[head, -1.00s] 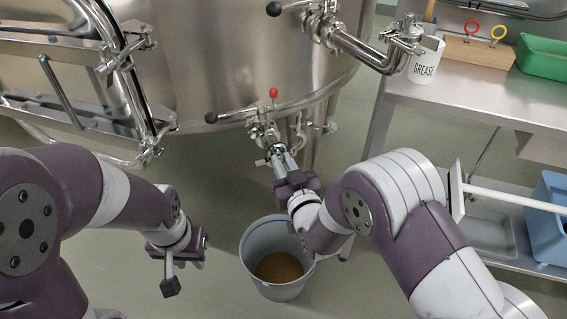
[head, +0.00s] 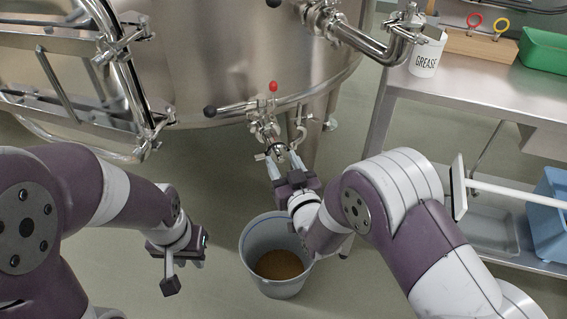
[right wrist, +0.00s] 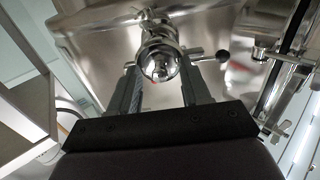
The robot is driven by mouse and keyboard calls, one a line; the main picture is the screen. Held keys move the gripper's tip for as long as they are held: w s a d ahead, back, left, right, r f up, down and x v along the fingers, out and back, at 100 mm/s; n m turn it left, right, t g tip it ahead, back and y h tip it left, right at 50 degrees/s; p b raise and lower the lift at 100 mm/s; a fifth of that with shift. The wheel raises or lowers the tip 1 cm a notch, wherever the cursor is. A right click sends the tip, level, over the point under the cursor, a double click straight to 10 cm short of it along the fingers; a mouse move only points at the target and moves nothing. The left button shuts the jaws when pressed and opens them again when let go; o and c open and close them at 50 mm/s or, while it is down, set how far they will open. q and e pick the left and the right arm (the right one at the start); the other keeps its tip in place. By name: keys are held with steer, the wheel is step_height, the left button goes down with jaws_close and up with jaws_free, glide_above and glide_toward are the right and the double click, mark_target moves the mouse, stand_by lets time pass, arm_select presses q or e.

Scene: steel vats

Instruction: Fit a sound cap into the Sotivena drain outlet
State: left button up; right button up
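The drain outlet (head: 278,151) is a short steel pipe fitting under the vat, with a clamp and small side handles. My right gripper (head: 284,164) is at its mouth, its two fingers spread apart on either side. In the right wrist view the round outlet end (right wrist: 160,65) shows between the open fingers. I cannot tell whether a cap sits in it or whether the fingertips touch the ring. My left gripper (head: 188,262) hangs low at the left, away from the vat; its finger gap is not clear. No loose cap is clearly visible.
A grey bucket (head: 252,243) with brown contents stands on the floor below the outlet. A red-tipped valve handle (head: 273,88) is above it. At right, a steel bench (head: 480,100) holds a grease pot (head: 426,55), a wooden block with rings (head: 480,45) and a green bin (head: 545,50).

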steer(key=shift+s, duration=0.1)
steer(key=p+v, duration=0.2)
steer(key=v, duration=1)
steer(key=shift+s+p, duration=0.2)
steer(key=shift+p, duration=0.15)
steer(key=shift+d, duration=0.15)
steer(key=w+d+f+m+g+h, duration=0.2)
steer(key=d+f+g+h, duration=0.15)
steer(key=d+g, duration=0.35)
steer(key=s+d+r+m+g+h, duration=0.2)
steer(key=s+d+g+h, duration=0.1)
steer(key=s+d+g, duration=0.6)
step_height(320, 180, up, 30)
steer(key=s+a+p, duration=0.2)
steer(key=p, duration=2.8)
steer(key=shift+r, duration=0.25)
